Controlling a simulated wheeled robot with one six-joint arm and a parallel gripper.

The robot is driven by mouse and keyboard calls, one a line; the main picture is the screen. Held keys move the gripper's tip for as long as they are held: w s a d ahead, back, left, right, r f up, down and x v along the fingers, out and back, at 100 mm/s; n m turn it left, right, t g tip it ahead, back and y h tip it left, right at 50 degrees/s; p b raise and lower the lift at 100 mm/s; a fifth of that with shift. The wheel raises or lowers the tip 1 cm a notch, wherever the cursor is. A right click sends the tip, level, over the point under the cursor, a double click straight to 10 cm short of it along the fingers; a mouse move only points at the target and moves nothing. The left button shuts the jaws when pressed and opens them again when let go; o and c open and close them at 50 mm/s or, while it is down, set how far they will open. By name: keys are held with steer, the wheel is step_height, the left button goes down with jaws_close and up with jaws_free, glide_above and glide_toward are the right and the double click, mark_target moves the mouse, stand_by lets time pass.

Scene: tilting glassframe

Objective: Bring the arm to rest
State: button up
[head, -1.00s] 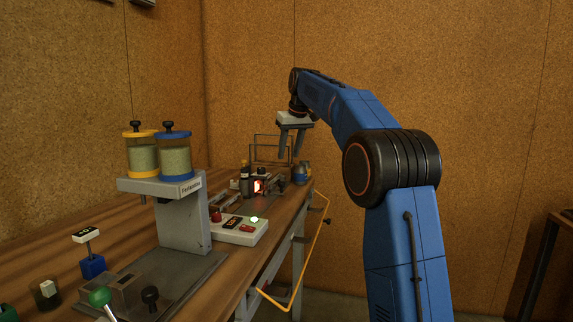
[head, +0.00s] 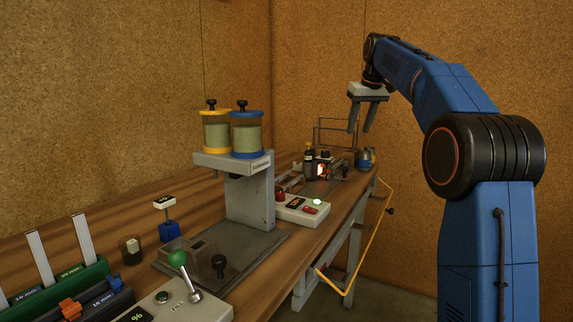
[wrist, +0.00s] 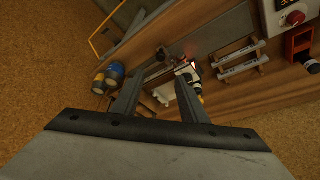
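My gripper (head: 362,118) hangs from my blue arm (head: 440,90) above the far right end of the workbench, fingers pointing down. In the wrist view my gripper (wrist: 158,95) has its two fingers spread apart, with nothing between them that I can see held. The arm is bent over at the elbow and stands at the right of the head view. The fingers appear clear of the bench and of the things under them.
The workbench (head: 335,215) carries a grey stand (head: 250,195) with two jars, a control box (head: 302,209), and a small device with a red glow (head: 322,170). A wire frame (head: 335,132) stands behind.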

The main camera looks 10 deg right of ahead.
steer(key=s+a+f, duration=0.2)
steer(key=s+f, duration=0.1)
steer(key=s, duration=0.5)
steer(key=s+a+f+m, duration=0.1)
steer(key=s+f, duration=0.1)
steer(key=s, duration=0.7)
steer(key=s+a+f, duration=0.2)
steer(key=s+f, duration=0.1)
steer(key=s, duration=0.5)
steer(key=s+a+f, duration=0.1)
steer(key=s+f, duration=2.4)
steer(key=s, duration=0.3)
steer(key=shift+a+f+m+h, duration=0.15)
steer(key=shift+m+h, duration=0.25)
